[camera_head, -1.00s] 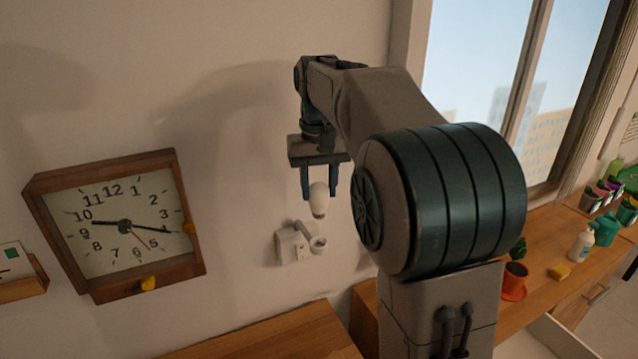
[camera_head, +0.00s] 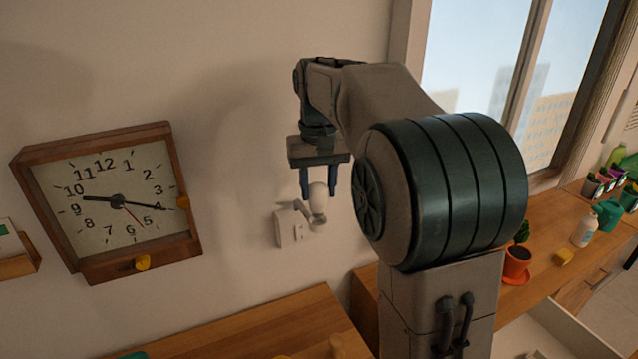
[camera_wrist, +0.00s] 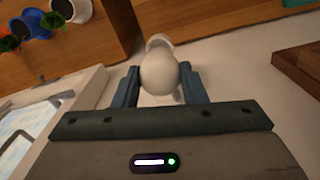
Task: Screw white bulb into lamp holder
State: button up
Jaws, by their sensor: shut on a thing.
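The white bulb (camera_head: 318,196) hangs base-down between the two fingers of my gripper (camera_head: 319,184). My gripper is shut on it and points down. The white lamp holder (camera_head: 293,229) is fixed to the wall, with its socket cup (camera_head: 316,224) on a short arm. The bulb's base is right at the cup, seemingly in its mouth; how deep it sits is hidden. In the wrist view the bulb (camera_wrist: 160,73) covers most of the cup, whose pale rim (camera_wrist: 157,41) shows beyond it between the fingers (camera_wrist: 159,84).
A square wall clock (camera_head: 112,206) hangs left of the holder. A wooden counter (camera_head: 270,325) runs below. At right, a window (camera_head: 490,80) sits above a wooden surface with an orange pot (camera_head: 517,262) and a white bottle (camera_head: 584,231). The wall around the holder is clear.

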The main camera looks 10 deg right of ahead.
jog(key=shift+f+b, duration=0.85)
jog(key=shift+f, duration=0.35)
jog(key=o, duration=0.3)
jog(key=c, duration=0.3)
jog(key=m+p, duration=0.1)
jog(key=m, duration=0.4)
jog(key=shift+r+m+p, duration=0.1)
jog(key=shift+m+p, duration=0.2)
jog(key=m, duration=0.3)
jog(key=shift+m, duration=0.3)
jog(key=shift+p, duration=0.3)
